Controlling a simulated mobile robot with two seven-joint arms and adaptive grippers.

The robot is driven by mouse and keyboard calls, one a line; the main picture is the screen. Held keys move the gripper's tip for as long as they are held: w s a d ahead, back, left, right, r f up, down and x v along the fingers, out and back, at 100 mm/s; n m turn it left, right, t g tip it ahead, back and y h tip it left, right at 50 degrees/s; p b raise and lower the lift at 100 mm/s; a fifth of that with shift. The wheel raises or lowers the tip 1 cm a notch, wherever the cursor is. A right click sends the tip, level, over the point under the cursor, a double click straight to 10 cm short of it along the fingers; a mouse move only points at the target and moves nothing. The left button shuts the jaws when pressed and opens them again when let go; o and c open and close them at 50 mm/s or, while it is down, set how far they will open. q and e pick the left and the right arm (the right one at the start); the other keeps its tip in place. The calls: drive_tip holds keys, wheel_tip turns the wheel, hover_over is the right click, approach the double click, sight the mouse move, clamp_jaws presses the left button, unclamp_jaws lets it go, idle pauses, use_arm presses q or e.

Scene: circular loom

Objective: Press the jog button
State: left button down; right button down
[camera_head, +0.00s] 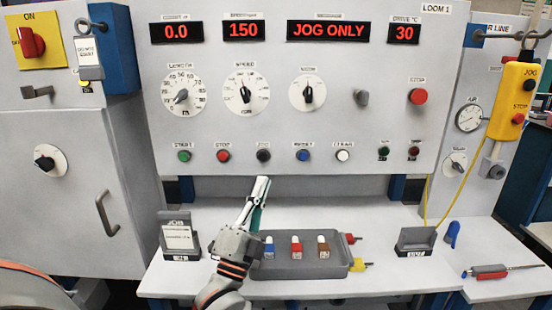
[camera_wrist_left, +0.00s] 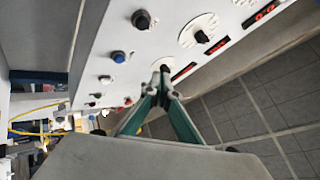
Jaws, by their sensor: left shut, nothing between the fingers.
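The black jog button (camera_head: 263,155) sits in the lower button row of the loom panel, between a red and a blue button. In the left wrist view a black button (camera_wrist_left: 141,18), apparently the same one, shows at the top. My left gripper (camera_head: 263,181) is shut and empty, its tips just below the jog button in the picture. The left wrist view shows its closed fingertips (camera_wrist_left: 163,70); contact with the panel cannot be told. A yellow pendant (camera_head: 515,100) at the right also carries a black button labelled JOG (camera_head: 530,85). My right gripper is not in view.
Neighbours in the row are the red button (camera_head: 223,156) and blue button (camera_head: 303,155). Dials and red displays, one reading JOG ONLY (camera_head: 328,31), are above. A grey tray (camera_head: 300,266) with coloured pieces and a job card holder (camera_head: 178,236) stand on the white shelf below.

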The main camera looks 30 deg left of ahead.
sight(263, 157)
use_arm(q)
drive_tip(key=shift+a+r, duration=0.15)
drive_tip(key=shift+r, duration=0.5)
drive_tip(key=shift+w+a+b, duration=0.25)
drive_tip(key=shift+w+a, duration=0.5)
drive_tip(key=shift+w, duration=0.5)
drive_tip(key=shift+w+a+b, duration=0.3)
drive_tip(key=shift+w+a, duration=0.5)
drive_tip(key=shift+w, duration=0.5)
drive_tip(key=shift+w+a+b, duration=0.25)
drive_tip(key=shift+w+a, duration=0.5)
drive_tip(key=shift+w, duration=0.5)
